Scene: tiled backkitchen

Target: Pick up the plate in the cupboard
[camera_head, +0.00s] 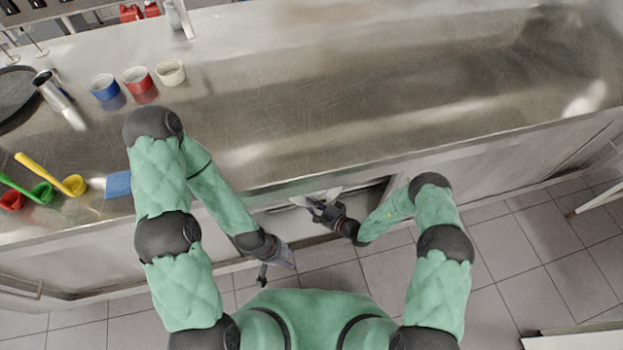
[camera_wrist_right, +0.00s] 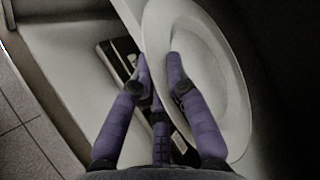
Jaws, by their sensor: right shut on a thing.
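The white plate (camera_wrist_right: 222,70) stands steeply tilted in the right wrist view. My right gripper (camera_wrist_right: 158,65) is shut on its near rim, with purple fingers on both sides. In the head view, the plate (camera_head: 326,194) shows only as a small pale piece at the cupboard opening, by my right gripper (camera_head: 316,209). The rest is hidden under the counter. The cupboard (camera_head: 280,222) is open below the worktop. My left gripper (camera_head: 284,260) hangs in front of the cupboard, away from the plate; its finger opening is unclear.
In the right wrist view, a dark flat item (camera_wrist_right: 112,58) lies on the pale cupboard floor (camera_wrist_right: 70,65) behind the fingers. The counter (camera_head: 330,100) overhangs the opening. Blue (camera_head: 104,87), red (camera_head: 138,80) and white (camera_head: 171,72) cups stand on its left.

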